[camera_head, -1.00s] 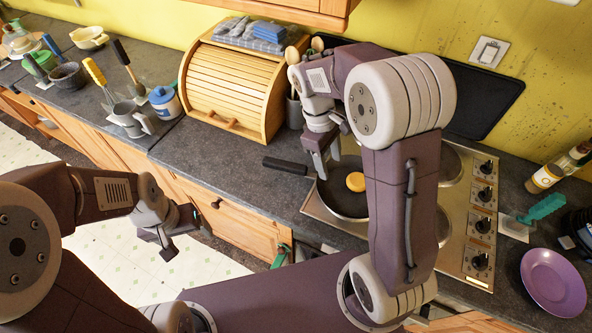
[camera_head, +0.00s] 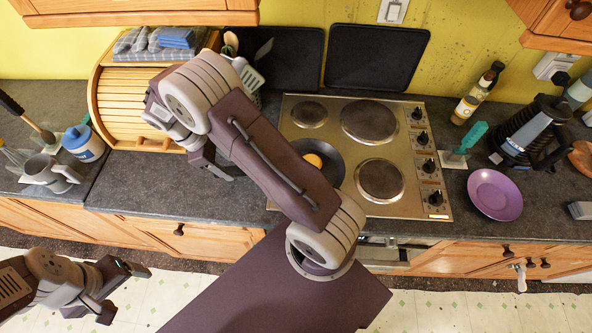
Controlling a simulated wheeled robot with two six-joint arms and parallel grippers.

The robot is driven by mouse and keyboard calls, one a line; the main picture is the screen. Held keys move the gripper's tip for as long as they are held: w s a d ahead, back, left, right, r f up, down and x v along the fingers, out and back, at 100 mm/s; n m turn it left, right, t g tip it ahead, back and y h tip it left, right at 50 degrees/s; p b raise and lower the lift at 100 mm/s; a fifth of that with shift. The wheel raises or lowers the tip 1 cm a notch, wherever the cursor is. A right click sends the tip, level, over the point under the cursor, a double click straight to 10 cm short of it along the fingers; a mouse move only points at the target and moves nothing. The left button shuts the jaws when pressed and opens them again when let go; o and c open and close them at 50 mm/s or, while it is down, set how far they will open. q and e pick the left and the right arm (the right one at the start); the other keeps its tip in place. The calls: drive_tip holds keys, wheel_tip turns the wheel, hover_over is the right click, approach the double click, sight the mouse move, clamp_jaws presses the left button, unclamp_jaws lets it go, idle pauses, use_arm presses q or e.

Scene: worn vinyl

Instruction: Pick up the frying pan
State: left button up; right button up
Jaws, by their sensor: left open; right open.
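The dark frying pan (camera_head: 334,172) sits on the front left of the steel cooktop, with a round orange-yellow item (camera_head: 313,160) in it. My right arm crosses in front of the pan and hides its left part and its handle. My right gripper (camera_head: 212,168) is open and empty, left of the pan, over the grey counter in front of the bread box. My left gripper (camera_head: 122,290) is open and empty at the lower left, over the floor in front of the cabinets.
A wooden bread box (camera_head: 125,105) stands left of the cooktop (camera_head: 345,208). A purple plate (camera_head: 495,194) lies on the counter to the right. A blue-lidded jar (camera_head: 84,143) and a grey mug (camera_head: 46,173) stand at the left. The counter in front of the bread box is clear.

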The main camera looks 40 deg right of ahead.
drive_tip(key=shift+s+d+f, duration=0.15)
drive_tip(key=shift+d+f, duration=0.15)
drive_tip(key=p+x, duration=0.1)
drive_tip(key=x, duration=0.3)
drive_tip(key=shift+d+p, duration=0.2)
drive_tip(key=shift+p, duration=0.1)
drive_tip(key=shift+f, duration=0.25)
clamp_jaws()
drive_tip(key=shift+r, duration=0.1)
idle(0.5)
